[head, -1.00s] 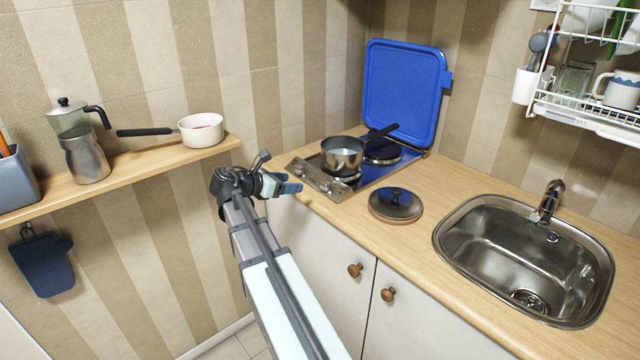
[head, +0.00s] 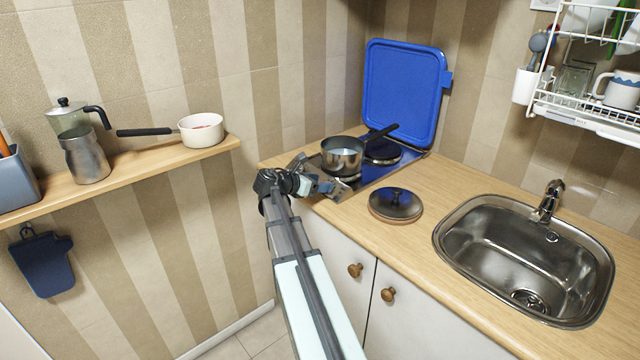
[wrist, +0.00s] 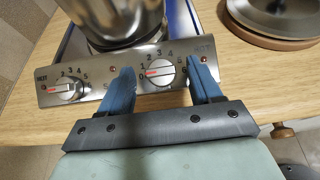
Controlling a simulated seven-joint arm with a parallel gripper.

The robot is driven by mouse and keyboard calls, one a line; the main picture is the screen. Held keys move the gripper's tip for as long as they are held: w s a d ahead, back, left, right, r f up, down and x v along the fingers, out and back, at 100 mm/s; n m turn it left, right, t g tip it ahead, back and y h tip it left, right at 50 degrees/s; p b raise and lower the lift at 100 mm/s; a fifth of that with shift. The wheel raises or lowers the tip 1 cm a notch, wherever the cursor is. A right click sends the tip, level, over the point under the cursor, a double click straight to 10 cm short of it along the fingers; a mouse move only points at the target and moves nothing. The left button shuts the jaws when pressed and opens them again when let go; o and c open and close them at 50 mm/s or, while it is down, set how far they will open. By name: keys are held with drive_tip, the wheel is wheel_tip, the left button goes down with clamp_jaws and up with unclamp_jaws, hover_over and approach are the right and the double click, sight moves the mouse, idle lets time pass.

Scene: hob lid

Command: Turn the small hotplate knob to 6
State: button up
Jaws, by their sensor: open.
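The hob (head: 365,180) has a metal front panel (wrist: 113,85) with two round knobs, shown in the wrist view. The right knob (wrist: 161,72) has a red mark pointing left, near 0. The left knob (wrist: 68,90) also has its red mark pointing left, near 0. I cannot tell which knob is for the small hotplate. My gripper (wrist: 160,68) is open, its blue fingers on either side of the right knob; I cannot tell whether they touch it. In the head view my gripper (head: 331,188) is at the panel and hides part of it.
A steel pot (head: 342,158) stands on the near hotplate, just behind the panel. The far hotplate (head: 384,153) is bare. The blue hob lid (head: 402,92) stands open behind.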

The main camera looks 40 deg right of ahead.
drive_tip(key=shift+d+f, duration=0.15)
drive_tip(key=shift+d, duration=0.2)
drive_tip(key=c, duration=1)
